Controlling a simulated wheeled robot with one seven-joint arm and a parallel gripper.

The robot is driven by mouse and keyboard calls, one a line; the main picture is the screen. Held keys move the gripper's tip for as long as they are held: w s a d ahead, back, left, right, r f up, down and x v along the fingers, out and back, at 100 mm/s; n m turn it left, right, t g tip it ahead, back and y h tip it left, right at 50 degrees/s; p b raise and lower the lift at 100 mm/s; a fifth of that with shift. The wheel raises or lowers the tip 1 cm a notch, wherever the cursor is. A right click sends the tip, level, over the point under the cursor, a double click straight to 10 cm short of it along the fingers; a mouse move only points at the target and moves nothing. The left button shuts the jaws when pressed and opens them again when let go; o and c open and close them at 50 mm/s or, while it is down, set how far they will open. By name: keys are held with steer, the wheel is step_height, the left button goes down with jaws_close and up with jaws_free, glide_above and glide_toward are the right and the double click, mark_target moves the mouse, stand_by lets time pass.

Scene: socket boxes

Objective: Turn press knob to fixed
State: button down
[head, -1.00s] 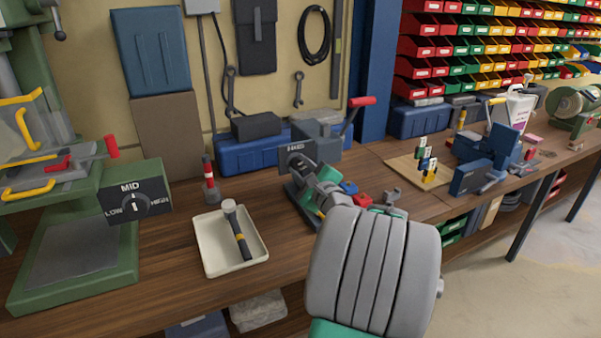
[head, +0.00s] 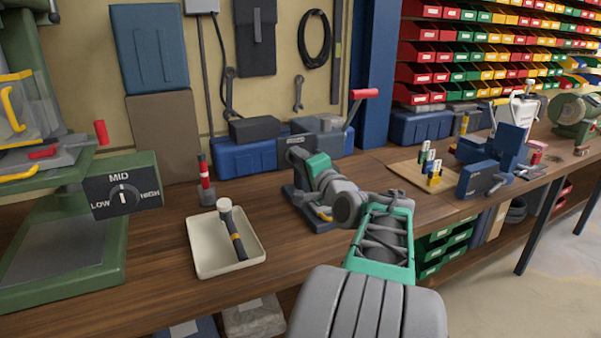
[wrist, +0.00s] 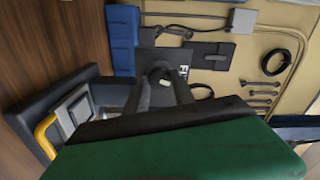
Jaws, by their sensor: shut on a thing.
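The press (head: 325,124) stands at the middle of the bench, grey with a red-gripped lever (head: 364,94). Its dark knob panel shows in the wrist view (wrist: 184,58), with the letters "FI" readable and the rest covered. The round dark knob (wrist: 158,75) has a pale mark. My gripper (wrist: 162,92) is at the panel, its dark fingers shut on the knob, one on each side. In the head view my gripper (head: 298,156) and arm cover most of the panel, so the knob's setting cannot be read there.
A grey base with a yellow handle (wrist: 45,138) lies close below my gripper. A green machine with a LOW-MID-HIGH dial (head: 123,194) stands at left. A cream tray (head: 196,262) holds a hammer (head: 232,230). A red-and-black bottle-like item (head: 206,182) stands behind it.

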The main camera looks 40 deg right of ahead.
steer(key=shift+n+b, duration=1.75)
steer(key=shift+n, duration=0.05)
steer(key=shift+r, duration=0.1)
steer(key=c, duration=1.1)
jaws_free()
steer(key=shift+o, duration=0.2)
steer(key=v, duration=0.7)
steer(key=shift+s, duration=0.4)
steer(key=shift+a, duration=0.2)
